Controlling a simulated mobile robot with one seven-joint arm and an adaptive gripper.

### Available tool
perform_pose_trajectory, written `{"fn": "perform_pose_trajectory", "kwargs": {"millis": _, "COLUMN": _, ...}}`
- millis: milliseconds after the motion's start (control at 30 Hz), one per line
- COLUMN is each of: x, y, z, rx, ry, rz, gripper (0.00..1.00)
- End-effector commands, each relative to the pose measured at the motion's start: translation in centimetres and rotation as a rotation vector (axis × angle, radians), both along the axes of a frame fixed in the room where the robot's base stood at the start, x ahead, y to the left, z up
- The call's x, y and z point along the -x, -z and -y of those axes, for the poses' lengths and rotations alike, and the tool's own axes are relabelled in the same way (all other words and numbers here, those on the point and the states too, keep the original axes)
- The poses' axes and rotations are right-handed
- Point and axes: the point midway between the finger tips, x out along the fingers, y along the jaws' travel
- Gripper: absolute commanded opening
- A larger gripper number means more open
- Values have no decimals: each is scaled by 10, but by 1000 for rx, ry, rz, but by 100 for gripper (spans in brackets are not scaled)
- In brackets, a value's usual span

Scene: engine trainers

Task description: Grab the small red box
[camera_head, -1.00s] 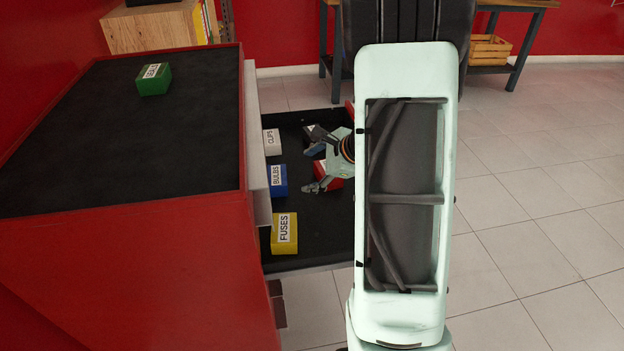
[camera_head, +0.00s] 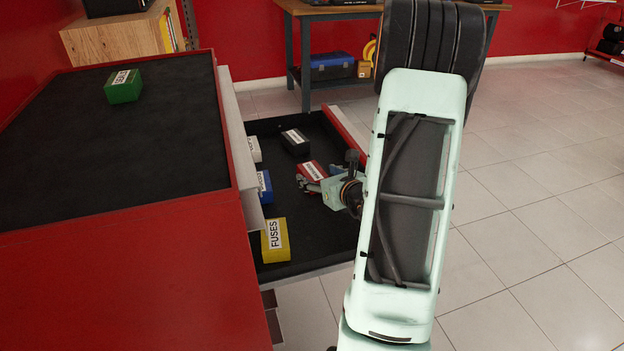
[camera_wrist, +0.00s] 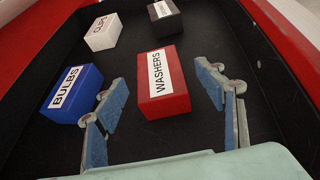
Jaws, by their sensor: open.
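The small red box (camera_wrist: 162,84), labelled WASHERS, lies in the open drawer. In the wrist view it sits between and a little beyond the fingers of my gripper (camera_wrist: 168,112), which are spread wide on either side of it. The right finger is apart from the box, and the left finger lies near the blue box. In the head view the red box (camera_head: 312,170) shows just beyond my gripper (camera_head: 327,178), partly hidden by it. My gripper is open and empty.
In the drawer (camera_head: 325,240) are a blue BULBS box (camera_wrist: 72,92), a white box (camera_wrist: 103,32), a black box (camera_wrist: 164,17) and a yellow FUSES box (camera_head: 275,240). A green box (camera_head: 123,87) stands on the cabinet top. The drawer's right wall (camera_wrist: 285,60) is close to my right finger.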

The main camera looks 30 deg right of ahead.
Motion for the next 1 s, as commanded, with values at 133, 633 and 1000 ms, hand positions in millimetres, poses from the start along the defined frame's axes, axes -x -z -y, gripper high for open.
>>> {"fn": "perform_pose_trajectory", "kwargs": {"millis": 133, "x": -23, "y": 12, "z": 2, "rx": 1, "ry": -4, "rz": 1, "gripper": 64}}
{"fn": "perform_pose_trajectory", "kwargs": {"millis": 633, "x": -36, "y": 15, "z": 3, "rx": 1, "ry": -3, "rz": -1, "gripper": 52}}
{"fn": "perform_pose_trajectory", "kwargs": {"millis": 1000, "x": -36, "y": 15, "z": 3, "rx": 1, "ry": -3, "rz": 0, "gripper": 16}}
